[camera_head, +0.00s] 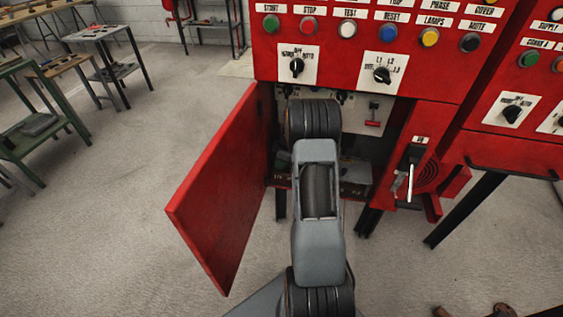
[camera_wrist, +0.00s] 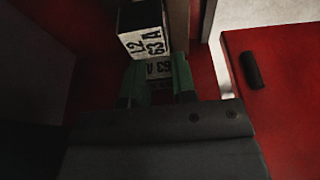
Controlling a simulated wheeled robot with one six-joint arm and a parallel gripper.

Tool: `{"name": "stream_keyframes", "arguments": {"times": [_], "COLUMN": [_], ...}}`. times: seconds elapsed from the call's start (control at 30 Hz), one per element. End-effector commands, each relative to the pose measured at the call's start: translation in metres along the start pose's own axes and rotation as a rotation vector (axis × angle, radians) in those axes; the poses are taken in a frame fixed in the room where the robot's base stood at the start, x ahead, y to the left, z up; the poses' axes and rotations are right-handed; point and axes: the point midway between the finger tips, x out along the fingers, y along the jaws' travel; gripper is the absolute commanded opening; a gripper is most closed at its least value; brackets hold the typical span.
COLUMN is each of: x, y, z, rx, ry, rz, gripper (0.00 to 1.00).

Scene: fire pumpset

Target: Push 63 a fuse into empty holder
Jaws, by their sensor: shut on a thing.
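In the wrist view, my gripper (camera_wrist: 157,86) has green fingers closed on the sides of a small fuse (camera_wrist: 159,70) with a white label. The label reads 63 A and appears upside down. Just beyond the fingertips is a dark block with a white front (camera_wrist: 145,42) marked L2 63 A. The fuse is close to this block; whether they touch, I cannot tell. An empty holder opening cannot be made out in the dark. In the head view, my arm reaches into the open red cabinet and hides the gripper and fuse.
The red cabinet door (camera_head: 215,190) stands open to the left of my arm. A panel with buttons and rotary switches (camera_head: 383,75) is above the opening. A lever handle (camera_head: 411,170) sticks out at the right. In the wrist view, a red panel with a black handle (camera_wrist: 251,70) is at the right.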

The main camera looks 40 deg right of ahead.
Motion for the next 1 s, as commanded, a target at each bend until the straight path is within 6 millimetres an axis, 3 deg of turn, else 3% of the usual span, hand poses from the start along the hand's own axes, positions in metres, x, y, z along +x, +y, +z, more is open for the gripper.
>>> {"name": "stream_keyframes", "arguments": {"times": [0.27,0.3,0.57,0.87,1.0], "x": [0.003,0.003,0.002,-0.001,-0.016], "y": [0.000,0.000,0.000,0.000,0.001], "z": [0.001,0.001,0.001,0.000,-0.001], "rx": [0.001,0.001,0.001,0.001,0.001], "ry": [0.000,0.000,0.000,0.000,0.002], "rz": [0.000,0.000,0.000,0.000,0.003], "gripper": [0.01,0.26,0.50,0.50,0.50]}}
